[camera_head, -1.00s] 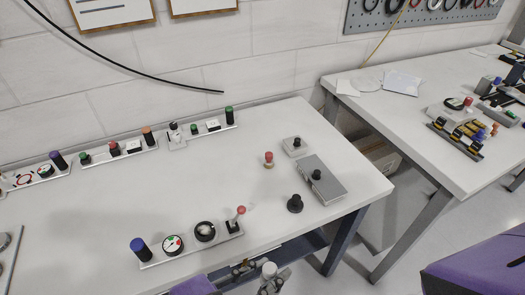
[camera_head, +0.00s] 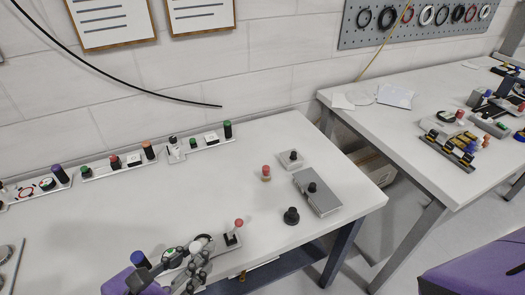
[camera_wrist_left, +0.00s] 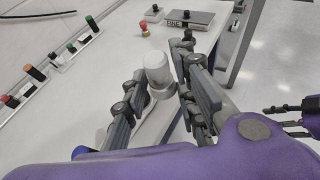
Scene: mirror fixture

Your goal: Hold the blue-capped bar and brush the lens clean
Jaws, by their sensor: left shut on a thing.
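The blue-capped bar (camera_head: 230,243) lies near the front edge of the bench, with its blue cap (camera_head: 140,259) at the left end and a red-knobbed lever (camera_head: 238,229) at the right. My left gripper (camera_head: 188,262) is over its middle, hiding the gauge and most of the black-ringed lens (camera_head: 205,240). In the left wrist view the left gripper is shut on a pale grey round-topped piece (camera_wrist_left: 158,72), upright between the fingers. Its lower end and any contact with the lens are hidden. My right gripper (camera_wrist_left: 277,118) shows partly at the right of the wrist view, fingers apart and empty.
A grey box with a black knob (camera_head: 318,192), a black knob (camera_head: 291,215) and a red knob (camera_head: 266,172) stand to the right. Rails with coloured caps (camera_head: 118,168) line the back wall. The middle of the bench is clear. A second bench (camera_head: 400,150) is at right.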

